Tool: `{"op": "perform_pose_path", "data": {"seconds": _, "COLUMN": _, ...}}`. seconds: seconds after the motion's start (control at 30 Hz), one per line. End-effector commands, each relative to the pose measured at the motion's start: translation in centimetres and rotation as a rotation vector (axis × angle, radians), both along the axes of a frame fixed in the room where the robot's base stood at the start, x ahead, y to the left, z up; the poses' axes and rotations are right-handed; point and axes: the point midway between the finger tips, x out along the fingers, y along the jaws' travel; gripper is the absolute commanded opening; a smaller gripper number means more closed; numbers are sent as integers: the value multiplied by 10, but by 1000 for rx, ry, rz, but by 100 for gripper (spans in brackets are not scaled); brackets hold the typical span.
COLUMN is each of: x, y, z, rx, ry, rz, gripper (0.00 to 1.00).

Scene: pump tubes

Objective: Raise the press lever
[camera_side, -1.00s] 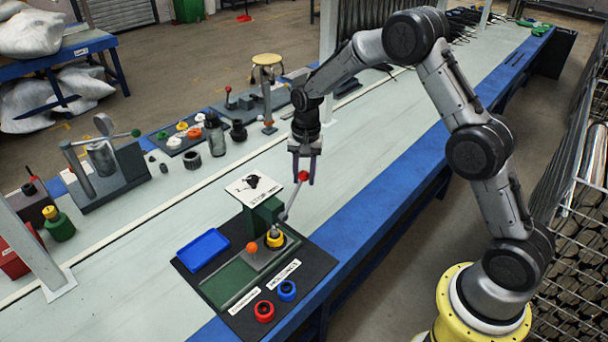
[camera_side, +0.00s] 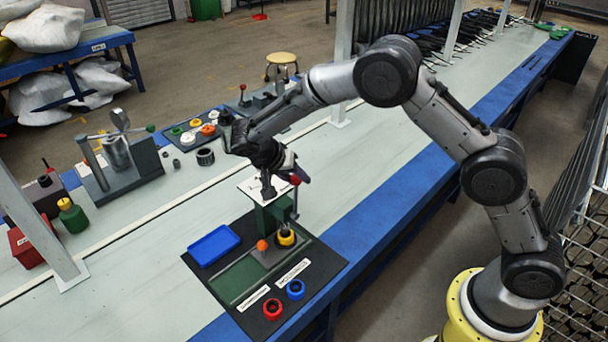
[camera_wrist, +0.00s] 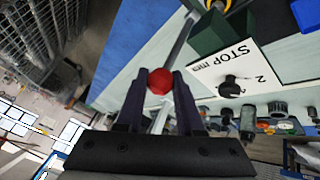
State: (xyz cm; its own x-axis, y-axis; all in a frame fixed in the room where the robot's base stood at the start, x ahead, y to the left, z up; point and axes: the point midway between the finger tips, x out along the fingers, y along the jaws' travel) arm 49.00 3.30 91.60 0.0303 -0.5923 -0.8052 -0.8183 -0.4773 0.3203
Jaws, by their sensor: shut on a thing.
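The press lever (camera_side: 295,205) is a thin grey rod with a red ball at its top; it rises from a yellow collar (camera_side: 286,238) and stands nearly upright in the side view. My gripper (camera_side: 299,174) is tilted and shut on the red ball. In the wrist view the red ball (camera_wrist: 160,81) sits between the two dark fingers of my gripper (camera_wrist: 159,76), with the rod (camera_wrist: 181,40) running up from it. The green press block (camera_side: 272,217) carries a white STOP plate (camera_wrist: 238,76) with a black part on it.
An orange ball (camera_side: 262,245) stands beside the collar on the dark base mat (camera_side: 325,262). The bench (camera_side: 385,180) to the right is clear.

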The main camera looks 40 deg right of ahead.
Motion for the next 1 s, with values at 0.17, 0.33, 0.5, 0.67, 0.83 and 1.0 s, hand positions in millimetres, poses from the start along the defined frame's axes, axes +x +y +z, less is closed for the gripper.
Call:
{"op": "perform_pose_path", "data": {"seconds": 0.17, "x": 1, "y": 13, "z": 2, "rx": -95, "ry": -5, "rz": 3, "gripper": 0}}
{"op": "perform_pose_path", "data": {"seconds": 0.33, "x": 1, "y": 20, "z": 2, "rx": -149, "ry": -5, "rz": 1, "gripper": 0}}
{"op": "perform_pose_path", "data": {"seconds": 0.5, "x": 1, "y": 23, "z": 2, "rx": -174, "ry": -5, "rz": 0, "gripper": 0}}
{"op": "perform_pose_path", "data": {"seconds": 0.67, "x": 1, "y": 23, "z": 2, "rx": -179, "ry": -5, "rz": 1, "gripper": 0}}
{"op": "perform_pose_path", "data": {"seconds": 0.83, "x": 1, "y": 24, "z": 2, "rx": -177, "ry": -5, "rz": 3, "gripper": 0}}
{"op": "perform_pose_path", "data": {"seconds": 1.0, "x": 1, "y": 24, "z": 1, "rx": -176, "ry": -4, "rz": 3, "gripper": 54}}
